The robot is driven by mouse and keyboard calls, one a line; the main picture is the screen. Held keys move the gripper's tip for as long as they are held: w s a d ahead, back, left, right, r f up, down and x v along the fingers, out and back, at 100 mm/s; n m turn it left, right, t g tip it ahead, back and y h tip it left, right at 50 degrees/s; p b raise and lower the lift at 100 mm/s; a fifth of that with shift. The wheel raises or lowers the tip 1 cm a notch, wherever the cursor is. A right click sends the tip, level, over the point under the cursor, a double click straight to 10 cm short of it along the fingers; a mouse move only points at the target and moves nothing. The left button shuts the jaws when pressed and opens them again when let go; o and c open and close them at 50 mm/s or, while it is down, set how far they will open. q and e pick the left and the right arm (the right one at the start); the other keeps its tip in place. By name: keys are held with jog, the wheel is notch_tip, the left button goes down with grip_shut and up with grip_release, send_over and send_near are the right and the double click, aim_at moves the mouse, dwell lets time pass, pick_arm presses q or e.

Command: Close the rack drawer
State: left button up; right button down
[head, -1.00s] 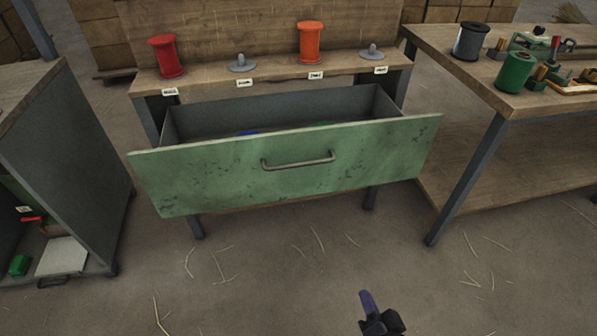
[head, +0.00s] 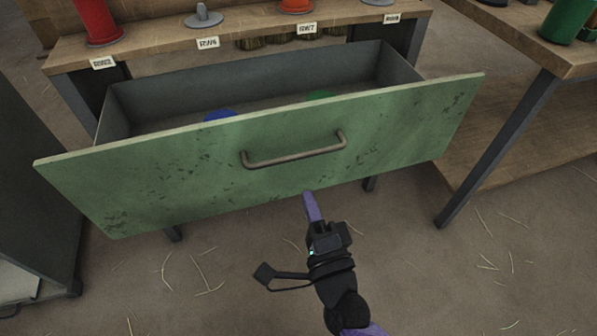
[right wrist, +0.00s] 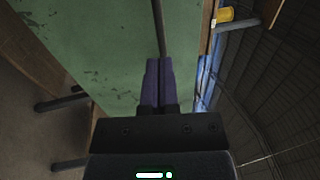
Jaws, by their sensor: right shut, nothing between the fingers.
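The rack drawer (head: 200,172) is pulled open, with its worn green front facing me and its grey box behind. A metal bar handle (head: 293,155) is fixed on the front. Inside the drawer lie a blue item (head: 220,115) and a green item (head: 321,95), mostly hidden by the front. My right gripper (head: 311,203) is shut and empty, its purple fingers just below the handle near the front's lower edge. In the right wrist view the fingers (right wrist: 158,80) point at the green front (right wrist: 95,40), in line with the handle bar (right wrist: 158,28). I cannot tell whether they touch. My left gripper is not in view.
The rack shelf (head: 150,45) above the drawer holds a red spool (head: 97,20), an orange spool (head: 297,5) and an empty grey peg (head: 203,17). A workbench (head: 520,40) with a green spool stands at right. A grey cabinet (head: 35,200) stands at left. Straw lies on the floor.

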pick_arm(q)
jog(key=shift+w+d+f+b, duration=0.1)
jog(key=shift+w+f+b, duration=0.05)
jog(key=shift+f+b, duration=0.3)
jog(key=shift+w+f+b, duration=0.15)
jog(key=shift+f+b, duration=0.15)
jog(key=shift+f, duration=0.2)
pick_arm(e)
jog(key=x, duration=0.6)
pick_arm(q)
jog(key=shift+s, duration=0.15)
pick_arm(e)
jog(key=shift+w, duration=0.15)
